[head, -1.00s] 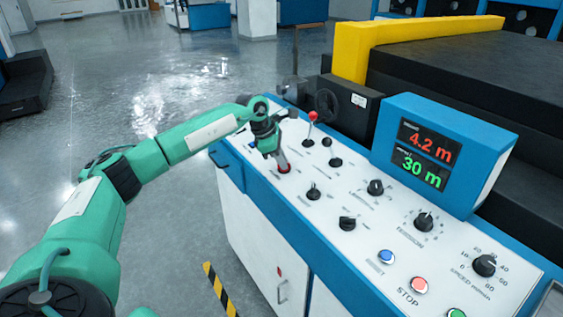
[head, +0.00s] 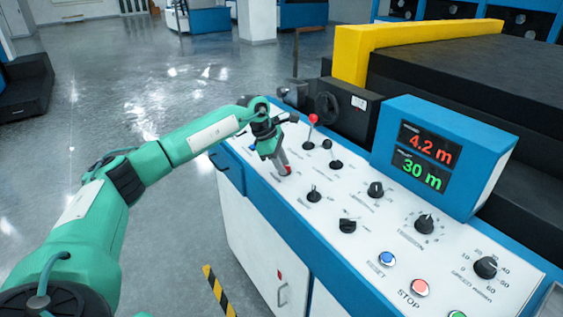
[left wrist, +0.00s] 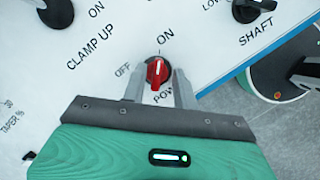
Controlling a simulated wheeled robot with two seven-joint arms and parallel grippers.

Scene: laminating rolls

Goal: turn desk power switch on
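The power switch is a red rotary knob (left wrist: 156,73) on the white desk panel, labelled OFF on its left and ON above. Its pale mark points up, roughly toward ON. In the left wrist view my left gripper (left wrist: 157,80) has one finger on each side of the knob, with a narrow gap showing on both sides. In the head view the left gripper (head: 284,168) reaches down at the panel's far left part, and the red knob (head: 288,171) shows partly beside its fingertips. My right gripper is not in view.
A red-topped lever (head: 312,119) and black knobs, including one (head: 335,164), stand close to the gripper. A blue display box (head: 445,150) rises at the right. Blue and red buttons (head: 420,287) lie nearer on the panel. Open floor is at the left.

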